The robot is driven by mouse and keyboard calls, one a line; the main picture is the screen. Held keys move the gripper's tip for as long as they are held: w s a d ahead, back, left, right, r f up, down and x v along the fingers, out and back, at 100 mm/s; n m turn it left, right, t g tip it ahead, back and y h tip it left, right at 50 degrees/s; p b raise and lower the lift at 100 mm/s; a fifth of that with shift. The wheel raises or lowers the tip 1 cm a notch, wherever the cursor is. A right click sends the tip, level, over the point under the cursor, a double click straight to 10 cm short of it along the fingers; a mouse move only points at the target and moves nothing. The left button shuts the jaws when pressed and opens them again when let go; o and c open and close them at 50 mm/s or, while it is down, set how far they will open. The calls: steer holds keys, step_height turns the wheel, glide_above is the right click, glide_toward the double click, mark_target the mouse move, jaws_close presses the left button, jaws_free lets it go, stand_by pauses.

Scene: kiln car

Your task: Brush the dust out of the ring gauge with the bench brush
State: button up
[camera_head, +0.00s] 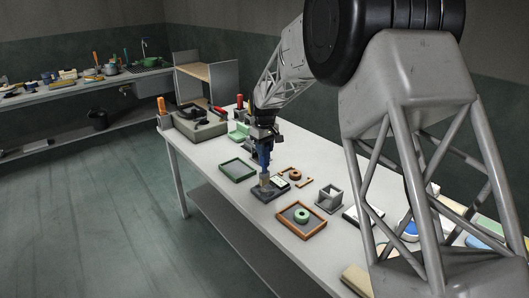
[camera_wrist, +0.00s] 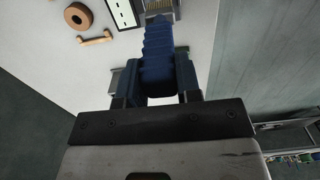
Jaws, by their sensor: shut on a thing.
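My gripper (camera_head: 264,148) is shut on the blue ribbed handle of the bench brush (camera_head: 265,158), which points downward. In the wrist view the brush handle (camera_wrist: 157,58) lies between my fingers (camera_wrist: 157,80), with pale bristles beyond it. The bristle end is over or on a dark flat block (camera_head: 265,194); contact is unclear. A brown ring (camera_wrist: 78,16) lies beside it on the table, and it shows in the head view (camera_head: 295,174). A green ring (camera_head: 301,216) lies in an orange-brown tray. I cannot tell which ring is the ring gauge, and no dust is discernible.
The orange-brown tray (camera_head: 283,222) and an open grey box (camera_head: 329,198) stand to the right of the brush. A green tray (camera_head: 223,173) is on the left. A grey block with tools (camera_head: 200,128) is at the far end.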

steer(key=shift+r, duration=1.95)
steer(key=d+r+m, duration=0.2)
steer(key=d+m, duration=0.7)
steer(key=d, duration=1.8)
steer(key=shift+w+r, duration=0.15)
steer(key=shift+w, duration=0.3)
steer(key=shift+a, duration=0.1)
steer(key=a+n, duration=0.3)
steer(key=a, duration=0.6)
steer(key=a+f+n, duration=0.1)
steer(key=a+n, duration=0.2)
steer(key=a, duration=0.5)
steer(key=s+a+f+n, duration=0.1)
steer(key=a+n, duration=0.2)
steer(key=a, duration=0.6)
steer(key=shift+a+f, duration=0.25)
steer(key=shift+a, duration=0.1)
steer(key=shift+f, duration=0.15)
